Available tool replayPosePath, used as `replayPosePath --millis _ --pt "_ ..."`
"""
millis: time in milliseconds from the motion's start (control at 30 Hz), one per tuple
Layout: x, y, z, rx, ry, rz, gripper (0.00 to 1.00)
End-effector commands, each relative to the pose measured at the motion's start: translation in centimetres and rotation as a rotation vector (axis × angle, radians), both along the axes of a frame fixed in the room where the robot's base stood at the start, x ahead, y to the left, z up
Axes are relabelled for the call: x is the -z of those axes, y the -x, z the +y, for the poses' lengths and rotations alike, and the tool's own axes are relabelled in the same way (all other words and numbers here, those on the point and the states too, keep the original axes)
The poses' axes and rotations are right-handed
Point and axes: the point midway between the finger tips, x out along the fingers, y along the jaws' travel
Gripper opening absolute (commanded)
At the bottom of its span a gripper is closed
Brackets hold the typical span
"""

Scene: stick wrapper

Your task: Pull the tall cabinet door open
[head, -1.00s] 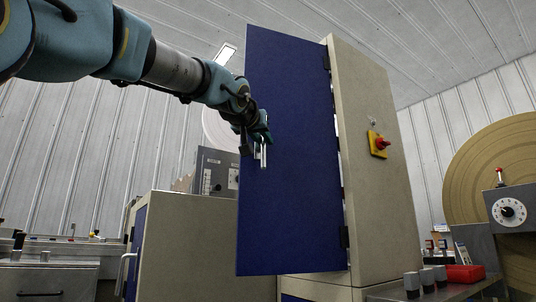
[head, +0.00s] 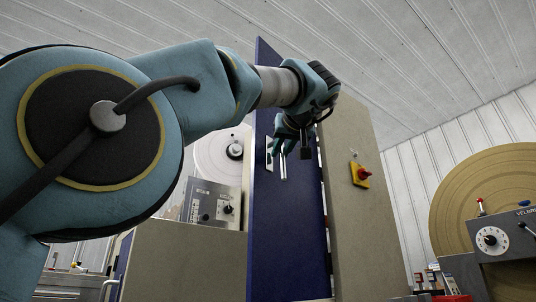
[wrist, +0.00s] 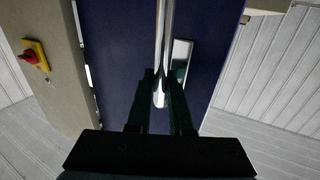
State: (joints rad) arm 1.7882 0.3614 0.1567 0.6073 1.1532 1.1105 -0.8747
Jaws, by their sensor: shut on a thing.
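The tall cabinet door (head: 268,225) is a dark blue panel standing out from the beige cabinet (head: 362,235), hinged on the cabinet's side. It also fills the middle of the wrist view (wrist: 115,50). A silver bar handle (head: 283,168) runs upright on it. In the wrist view the handle (wrist: 160,95) lies between the two dark fingers of my gripper (wrist: 163,82), beside a pale plate (wrist: 181,55) on the door. My gripper (head: 283,146) is shut on the handle. The exact finger contact is partly hidden.
A red and yellow switch (head: 360,174) is on the cabinet's side. A grey control panel (head: 212,203) and a beige machine (head: 185,255) stand left of the door. A large tan roll (head: 495,172) and a dial unit (head: 491,238) are at the right.

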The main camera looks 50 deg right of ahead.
Motion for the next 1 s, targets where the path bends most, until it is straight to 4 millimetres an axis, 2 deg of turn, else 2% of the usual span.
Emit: replayPosePath --millis 33,100,300,833,867,1000 --pt "0.2 1.0 -0.6 -0.019 -0.013 0.002 0.00" --pt "0.2 1.7 -0.7 -0.052 -0.014 0.003 0.00" --pt "0.4 3.0 -0.7 -0.112 -0.011 0.001 0.00" --pt "0.6 3.4 -0.5 -0.135 -0.008 0.004 0.00" --pt "0.5 3.4 -0.5 -0.135 -0.008 0.004 0.22" --pt "0.4 3.4 -0.5 -0.134 -0.005 0.003 0.38"
